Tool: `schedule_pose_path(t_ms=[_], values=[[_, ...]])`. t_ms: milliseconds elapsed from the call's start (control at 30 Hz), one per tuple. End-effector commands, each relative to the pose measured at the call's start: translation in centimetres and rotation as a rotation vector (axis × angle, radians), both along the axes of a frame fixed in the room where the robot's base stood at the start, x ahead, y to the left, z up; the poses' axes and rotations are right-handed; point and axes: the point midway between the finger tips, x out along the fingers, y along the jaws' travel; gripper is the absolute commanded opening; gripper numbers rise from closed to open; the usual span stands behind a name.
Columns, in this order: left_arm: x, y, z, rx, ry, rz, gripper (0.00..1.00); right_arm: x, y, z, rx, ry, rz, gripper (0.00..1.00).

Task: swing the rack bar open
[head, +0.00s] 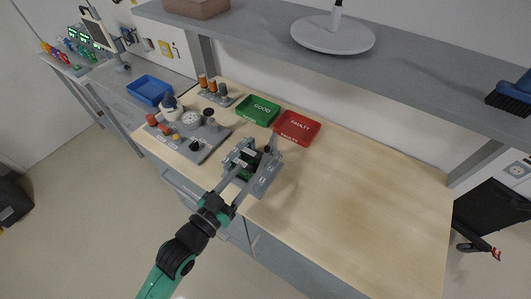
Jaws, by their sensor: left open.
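The rack is a small grey fixture (265,183) near the front edge of the wooden bench, left of the middle, with dark and green parts in it. Its bar is not clearly told apart from the other grey parts at this size, and I cannot tell its angle. My left gripper (251,167) reaches in from the lower left. Its two long grey fingers are spread apart over the rack, with nothing visibly held between them. They hide part of the rack, and I cannot tell whether they touch it. My right gripper is out of view.
A green tray marked GOOD (259,107) and a red tray marked FAULTY (297,126) stand behind the rack. A grey board with several knobs and gauges (193,151) lies to its left. A shelf (260,40) overhangs the back. The bench's right side (365,190) is clear.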

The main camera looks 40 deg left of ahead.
Motion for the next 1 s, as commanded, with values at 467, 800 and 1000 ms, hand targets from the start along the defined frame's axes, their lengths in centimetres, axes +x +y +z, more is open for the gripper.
schedule_pose_path(t_ms=[467, 800, 1000], values=[[8.9, 1.9, 0.1, 0.000, -0.001, 0.000, 0.52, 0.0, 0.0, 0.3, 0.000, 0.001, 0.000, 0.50], [9.3, 2.0, 0.0, 0.000, 0.000, 0.000, 0.48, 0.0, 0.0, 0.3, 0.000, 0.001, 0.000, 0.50], [9.3, 2.0, 0.0, 0.000, 0.000, 0.000, 0.12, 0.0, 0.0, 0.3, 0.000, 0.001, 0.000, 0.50]])
